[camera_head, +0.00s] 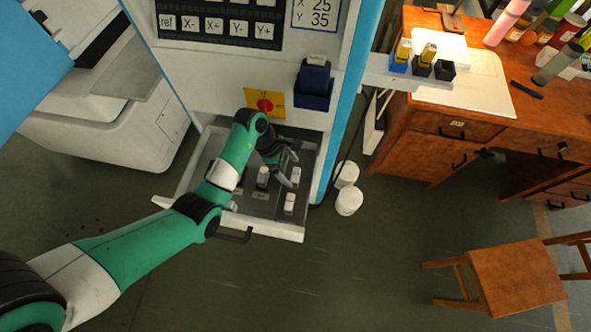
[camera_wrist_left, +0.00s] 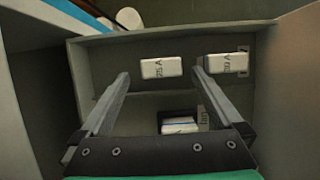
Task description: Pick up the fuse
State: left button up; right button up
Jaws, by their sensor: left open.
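My left gripper (camera_head: 289,168) is open above the pulled-out drawer (camera_head: 268,229) of the machine. White block-shaped fuses lie in the drawer. In the left wrist view, a fuse marked "25 A" (camera_wrist_left: 161,67) shows between the open fingertips (camera_wrist_left: 160,76), apart from both. A second white fuse (camera_wrist_left: 227,63) lies to its right, close past the right finger; its marking is hard to read. A third fuse with a blue stripe (camera_wrist_left: 180,124) sits in the nearer compartment, partly hidden by the gripper. In the head view, one fuse (camera_head: 289,203) shows near the drawer front. My right gripper is not in view.
The drawer walls and divider surround the fuses. The machine's panel with a red knob (camera_head: 265,104) rises behind. White round containers (camera_head: 349,200) stand on the floor right of the drawer. A wooden desk (camera_head: 425,130) and stool (camera_head: 505,277) are further right.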

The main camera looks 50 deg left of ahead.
aim_at(294, 175)
pick_arm(q)
jog(key=b+x, duration=0.3)
jog(key=x, duration=0.2)
jog(key=shift+s+f, duration=0.1)
jog(key=shift+s, duration=0.05)
jog(key=c, duration=1.4)
jog(key=shift+r, duration=0.25)
notch_tip(294, 175, up, 10)
jog(key=p, duration=0.5)
notch_tip(294, 175, up, 39)
jog(key=p, duration=3.9)
jog(key=shift+p, duration=0.3)
